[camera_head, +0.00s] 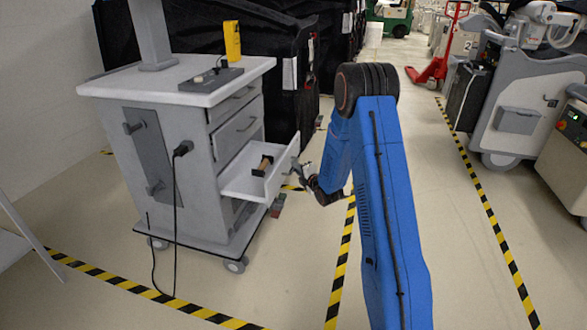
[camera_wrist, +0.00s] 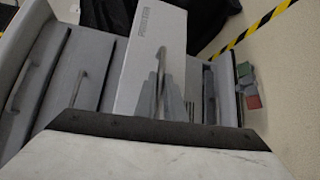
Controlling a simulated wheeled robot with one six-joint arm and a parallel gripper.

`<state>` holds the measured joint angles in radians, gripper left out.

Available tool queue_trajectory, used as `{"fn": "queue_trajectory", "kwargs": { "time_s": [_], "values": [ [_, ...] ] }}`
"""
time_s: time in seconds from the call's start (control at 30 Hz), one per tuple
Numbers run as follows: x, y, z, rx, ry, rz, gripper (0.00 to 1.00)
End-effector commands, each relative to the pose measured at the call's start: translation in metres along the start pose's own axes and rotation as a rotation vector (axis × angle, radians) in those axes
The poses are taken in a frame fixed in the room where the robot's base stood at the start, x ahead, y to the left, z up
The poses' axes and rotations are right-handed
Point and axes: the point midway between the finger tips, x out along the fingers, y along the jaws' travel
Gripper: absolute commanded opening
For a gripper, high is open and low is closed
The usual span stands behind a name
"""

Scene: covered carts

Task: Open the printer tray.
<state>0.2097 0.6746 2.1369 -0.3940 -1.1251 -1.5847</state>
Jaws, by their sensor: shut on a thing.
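The printer tray (camera_head: 232,184) is a white drawer low in the grey cart (camera_head: 184,150), and it stands pulled well out. A brown, dark-ended object (camera_head: 262,165) lies inside it. In the wrist view the tray's pale front (camera_wrist: 148,45) carries lettering that seems to read PRINTER and an upright bar handle (camera_wrist: 161,88). My gripper (camera_head: 301,170) is at the tray's front face. Its two grey fingers (camera_wrist: 165,96) are shut on the handle in the wrist view. The tray's inside is hidden in the wrist view.
Closed drawers sit above the tray. The cart top holds a yellow device (camera_head: 232,40) and a dark grey box (camera_head: 211,79). A black cable (camera_head: 175,220) hangs down the cart's side. Black covered carts (camera_head: 215,28) stand behind. Floor to the right is clear up to grey machines (camera_head: 525,95).

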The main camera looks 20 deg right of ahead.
Motion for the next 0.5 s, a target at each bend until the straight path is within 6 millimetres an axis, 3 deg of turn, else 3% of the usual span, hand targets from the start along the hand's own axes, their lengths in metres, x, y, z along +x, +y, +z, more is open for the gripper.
{"fn": "queue_trajectory", "kwargs": {
  "time_s": [0.2, 0.23, 0.3, 0.5],
  "values": [
    [-0.0001, -0.0008, -0.0003, 0.0, 0.0, -0.002, 0.0],
    [-0.0001, -0.0008, -0.0003, 0.0, 0.0, -0.002, 0.16],
    [0.0, -0.0007, -0.0003, 0.0, 0.0, -0.001, 0.28],
    [0.0001, -0.0003, -0.0002, 0.0, 0.0, -0.001, 0.28]
  ]
}}
